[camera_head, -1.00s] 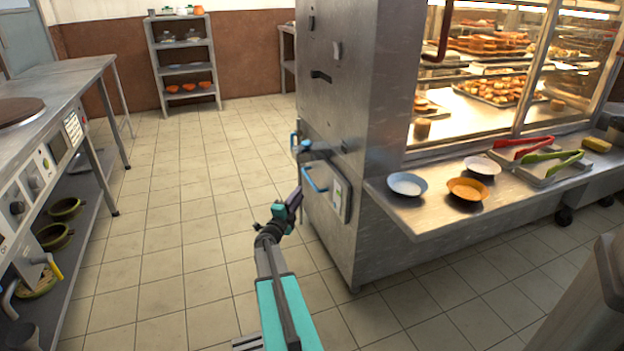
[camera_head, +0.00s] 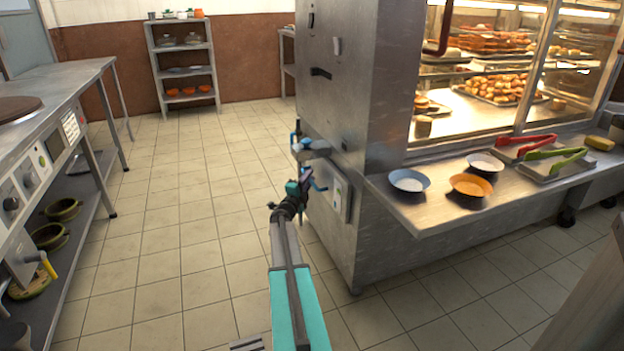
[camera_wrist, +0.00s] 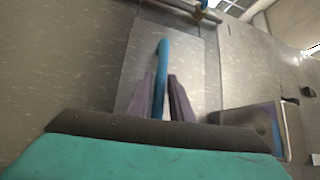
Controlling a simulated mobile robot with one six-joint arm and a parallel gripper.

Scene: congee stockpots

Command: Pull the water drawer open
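The water drawer (camera_head: 339,203) is a pale panel low on the side of the tall metal cabinet, and it looks closed. Its blue bar handle (camera_head: 319,182) sticks out towards my arm. In the wrist view the blue handle (camera_wrist: 161,75) runs between the two purple fingers of my gripper (camera_wrist: 162,90). The fingers stand on either side of it with narrow gaps, so my gripper looks open around the handle. In the head view my gripper (camera_head: 304,180) is right at the handle and partly hides it.
A metal fitting with blue parts (camera_head: 310,146) juts from the cabinet (camera_head: 350,90) just above the drawer. A serving shelf with bowls (camera_head: 409,180) extends to the right. Open tiled floor (camera_head: 190,230) lies to the left, up to the steel counter (camera_head: 60,90).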

